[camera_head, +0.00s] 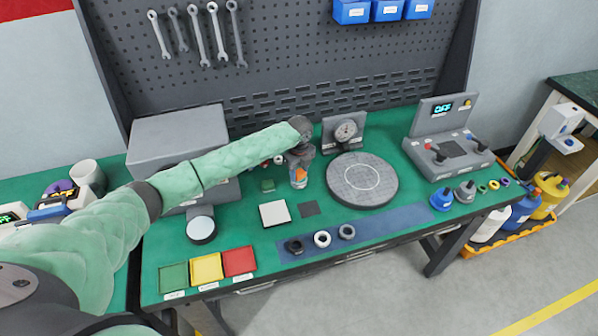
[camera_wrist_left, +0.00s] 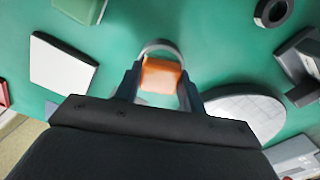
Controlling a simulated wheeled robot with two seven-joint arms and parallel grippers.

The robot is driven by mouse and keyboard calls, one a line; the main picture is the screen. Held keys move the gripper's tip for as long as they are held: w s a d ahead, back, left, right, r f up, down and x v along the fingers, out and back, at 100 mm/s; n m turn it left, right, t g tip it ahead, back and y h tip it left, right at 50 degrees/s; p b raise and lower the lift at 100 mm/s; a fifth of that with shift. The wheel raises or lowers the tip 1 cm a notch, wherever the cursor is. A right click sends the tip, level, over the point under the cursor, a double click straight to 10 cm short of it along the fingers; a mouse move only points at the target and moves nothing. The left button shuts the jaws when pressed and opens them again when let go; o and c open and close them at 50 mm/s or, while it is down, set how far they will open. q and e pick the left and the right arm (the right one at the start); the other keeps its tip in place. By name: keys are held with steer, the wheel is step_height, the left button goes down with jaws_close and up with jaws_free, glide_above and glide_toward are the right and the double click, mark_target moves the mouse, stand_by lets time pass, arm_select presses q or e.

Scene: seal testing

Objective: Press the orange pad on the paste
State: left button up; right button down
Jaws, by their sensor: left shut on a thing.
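My left gripper (camera_head: 300,165) points down over the middle of the green bench and is shut on the orange pad (camera_wrist_left: 161,75). In the head view, a bit of orange shows just below the fingers at a small pale round container (camera_head: 300,183). In the left wrist view, a grey curved rim (camera_wrist_left: 157,46) lies right behind the pad; whether the pad touches it I cannot tell. I cannot make out the paste itself. My right gripper is not in view.
A green block (camera_head: 267,185) is left. Several rings lie on a blue strip (camera_head: 390,222).

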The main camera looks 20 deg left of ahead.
mark_target(299, 172)
arm_select(q)
steer(key=shift+r+p, duration=0.85)
steer(key=shift+r, duration=0.35)
steer(key=shift+r+p, duration=1.7)
steer(key=shift+r, duration=0.55)
